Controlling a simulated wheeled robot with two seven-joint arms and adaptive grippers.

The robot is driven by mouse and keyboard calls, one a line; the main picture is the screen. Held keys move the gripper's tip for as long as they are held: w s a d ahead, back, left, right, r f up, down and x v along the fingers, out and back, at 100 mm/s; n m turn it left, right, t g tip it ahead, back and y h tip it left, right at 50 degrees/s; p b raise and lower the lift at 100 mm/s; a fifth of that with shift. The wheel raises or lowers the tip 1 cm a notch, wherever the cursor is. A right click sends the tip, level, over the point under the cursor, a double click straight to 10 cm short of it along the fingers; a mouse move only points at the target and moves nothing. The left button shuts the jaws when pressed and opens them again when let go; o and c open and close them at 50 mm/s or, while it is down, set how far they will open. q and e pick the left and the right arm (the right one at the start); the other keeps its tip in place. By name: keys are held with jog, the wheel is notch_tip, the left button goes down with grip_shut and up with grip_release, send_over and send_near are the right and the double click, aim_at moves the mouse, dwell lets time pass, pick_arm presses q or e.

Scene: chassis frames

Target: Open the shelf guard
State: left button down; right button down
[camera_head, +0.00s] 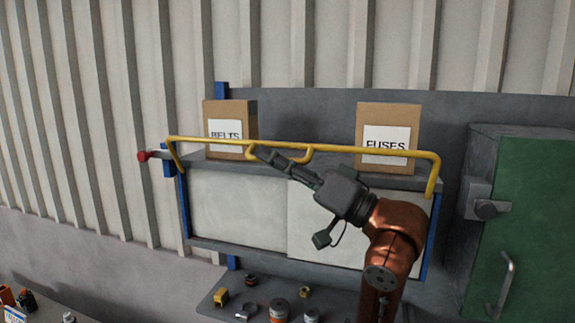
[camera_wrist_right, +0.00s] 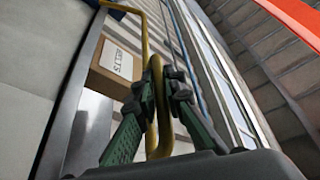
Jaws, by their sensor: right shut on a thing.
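The shelf guard (camera_head: 350,148) is a yellow tube across the front of the upper shelf, with bent ends and a looped handle below its middle. In the head view my right gripper (camera_head: 262,153) is at the left part of this loop. In the right wrist view the two fingers of my right gripper (camera_wrist_right: 165,92) are closed around the yellow tube (camera_wrist_right: 157,130). A red knob (camera_head: 143,156) sits at the guard's left end, by a blue post. My left gripper is in neither view.
A BELTS box (camera_head: 231,118) and a FUSES box (camera_head: 387,135) stand on the shelf (camera_head: 330,177) behind the guard. A green-doored cabinet (camera_head: 530,225) stands to the right. Small parts lie on a lower shelf (camera_head: 217,295).

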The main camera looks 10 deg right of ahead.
notch_tip(320, 180, down, 10)
jog(key=s+a+n+g+y+b, duration=0.1)
jog(key=s+n+g+y+b, duration=0.1)
jog(key=n+b, duration=0.5)
jog(key=shift+s+a+r+n+g+y, duration=0.25)
jog(key=shift+n+g+y, duration=0.7)
jog(key=shift+n, duration=0.65)
